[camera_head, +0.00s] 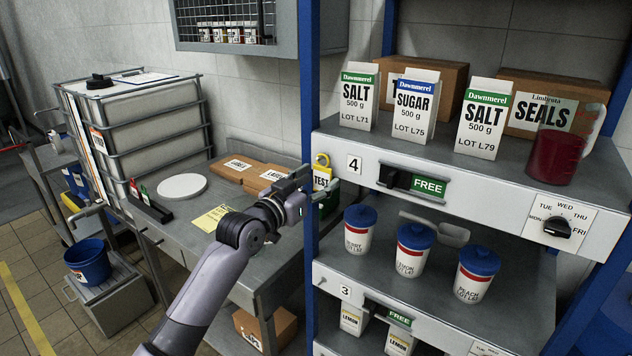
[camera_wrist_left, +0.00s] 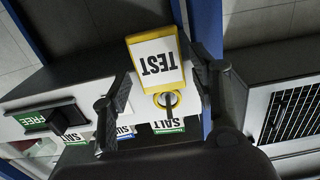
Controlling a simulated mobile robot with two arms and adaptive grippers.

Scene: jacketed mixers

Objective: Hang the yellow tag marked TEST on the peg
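The yellow tag marked TEST (camera_head: 321,181) hangs upright at the blue shelf post, its ring at the top. In the left wrist view the tag (camera_wrist_left: 157,60) appears upside down, and a short dark peg (camera_wrist_left: 169,106) shows at its ring and seems to pass through it. My left gripper (camera_head: 316,184) is at the tag. Its fingers (camera_wrist_left: 160,90) stand apart on either side of the tag, with no clear contact on both sides. My right gripper is not in view.
The blue post (camera_head: 309,90) and grey shelf (camera_head: 400,170) with cartons and lidded cups stand close on the right. A steel bench (camera_head: 180,222) with a yellow sheet (camera_head: 212,219), white disc (camera_head: 181,186) and brown boxes (camera_head: 238,168) lies behind my left arm.

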